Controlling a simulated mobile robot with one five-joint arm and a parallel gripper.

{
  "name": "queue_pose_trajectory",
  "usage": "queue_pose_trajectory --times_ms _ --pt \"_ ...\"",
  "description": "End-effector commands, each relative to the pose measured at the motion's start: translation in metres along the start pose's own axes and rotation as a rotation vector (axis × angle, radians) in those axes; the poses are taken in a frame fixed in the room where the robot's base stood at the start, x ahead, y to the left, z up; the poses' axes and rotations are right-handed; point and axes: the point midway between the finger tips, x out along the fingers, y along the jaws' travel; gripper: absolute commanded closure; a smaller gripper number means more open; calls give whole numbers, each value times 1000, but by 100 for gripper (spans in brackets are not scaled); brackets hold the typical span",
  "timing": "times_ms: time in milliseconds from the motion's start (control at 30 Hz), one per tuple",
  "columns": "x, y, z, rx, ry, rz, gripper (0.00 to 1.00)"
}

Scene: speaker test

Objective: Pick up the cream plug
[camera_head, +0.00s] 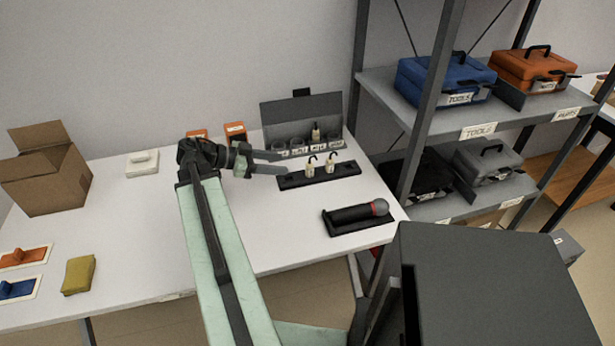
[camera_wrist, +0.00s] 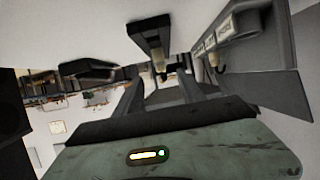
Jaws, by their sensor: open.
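Two small cream plugs with black hooked tops stand in a black strip (camera_head: 345,170) on the white table, a left cream plug (camera_head: 309,171) and a right cream plug (camera_head: 330,167). A third cream piece with a dark top (camera_head: 316,134) is in the grey rack (camera_head: 300,110) behind them. My gripper (camera_head: 283,162) is open and empty, just left of the strip, its fingers pointing right toward the plugs. In the wrist view, a cream plug (camera_wrist: 160,66) shows beyond and between the open fingers (camera_wrist: 160,90), with the strip (camera_wrist: 150,35) behind it. Another plug (camera_wrist: 213,60) shows near the rack.
A black holder with a grey-headed tool (camera_head: 358,215) lies in front of the strip. Orange boxes (camera_head: 236,131) stand behind my gripper. A cardboard box (camera_head: 45,175) is at far left. A metal shelf (camera_head: 430,150) stands close on the right.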

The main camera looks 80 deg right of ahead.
Motion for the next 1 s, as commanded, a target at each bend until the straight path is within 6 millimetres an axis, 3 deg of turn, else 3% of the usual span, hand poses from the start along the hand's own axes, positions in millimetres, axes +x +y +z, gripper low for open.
queue_pose_trajectory --times_ms 133,300,467,800,1000 --pt "5 0 -2 9 5 4 53" --pt "25 0 -1 8 3 3 53" --pt "30 0 -3 6 3 2 53" --pt "78 0 -6 5 2 1 53" --pt "78 -1 -8 4 2 -1 56"
